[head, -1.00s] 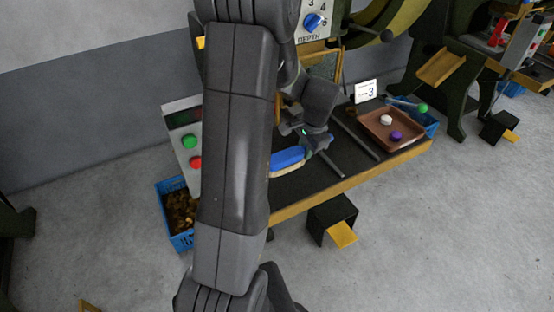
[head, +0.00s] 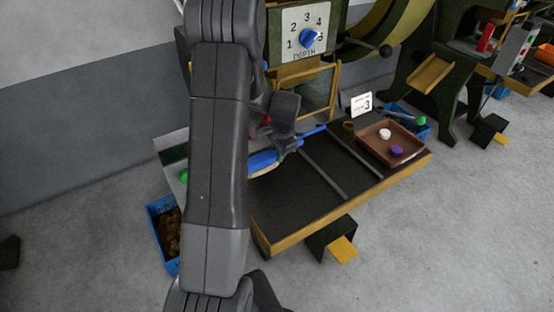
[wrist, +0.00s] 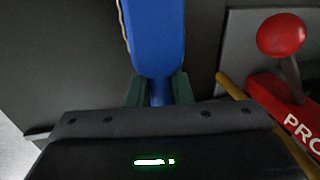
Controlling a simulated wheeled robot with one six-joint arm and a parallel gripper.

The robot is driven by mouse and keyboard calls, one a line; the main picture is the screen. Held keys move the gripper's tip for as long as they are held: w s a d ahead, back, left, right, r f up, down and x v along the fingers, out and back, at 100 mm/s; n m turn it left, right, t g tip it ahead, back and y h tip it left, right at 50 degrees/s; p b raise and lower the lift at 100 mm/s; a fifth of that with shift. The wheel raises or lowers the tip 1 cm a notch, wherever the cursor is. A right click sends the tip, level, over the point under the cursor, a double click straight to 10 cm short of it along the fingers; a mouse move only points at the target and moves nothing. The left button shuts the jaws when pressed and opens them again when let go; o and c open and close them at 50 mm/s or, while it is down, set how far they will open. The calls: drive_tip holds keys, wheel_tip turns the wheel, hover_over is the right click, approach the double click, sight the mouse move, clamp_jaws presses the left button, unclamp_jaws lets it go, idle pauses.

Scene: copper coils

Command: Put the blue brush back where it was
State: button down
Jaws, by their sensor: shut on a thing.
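The blue brush (head: 262,161) has a long blue body with pale bristles along its lower side and a thin blue handle. It is held just above the left part of the dark bench top (head: 300,195). My gripper (head: 285,146) is shut on it near the handle. In the wrist view the brush (wrist: 155,38) extends away from between the green fingers of my gripper (wrist: 158,92). My arm hides part of the bench's left side. I cannot tell whether the bristles touch the bench.
Two dark rails cross the bench top. A brown tray (head: 371,150) with a white and a purple knob sits at the right, near a number 3 card (head: 361,104). A red lever with a ball knob (wrist: 281,35) stands close to my gripper. A depth dial (head: 308,37) is behind.

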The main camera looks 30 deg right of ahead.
sight(278, 167)
drive_tip(key=shift+f, duration=1.45)
drive_tip(key=shift+f, duration=0.15)
drive_tip(key=c, duration=1.3)
unclamp_jaws()
wheel_tip(278, 167, up, 12)
drive_tip(key=s, duration=0.2)
drive_tip(key=shift+s, duration=0.2)
drive_tip(key=shift+f, duration=0.1)
drive_tip(key=f, duration=0.4)
drive_tip(key=w+f, duration=0.1)
drive_tip(key=f, duration=0.3)
drive_tip(key=w+f, duration=0.1)
drive_tip(key=f, duration=0.3)
drive_tip(key=shift+w, duration=0.15)
drive_tip(key=shift+r, duration=2.05)
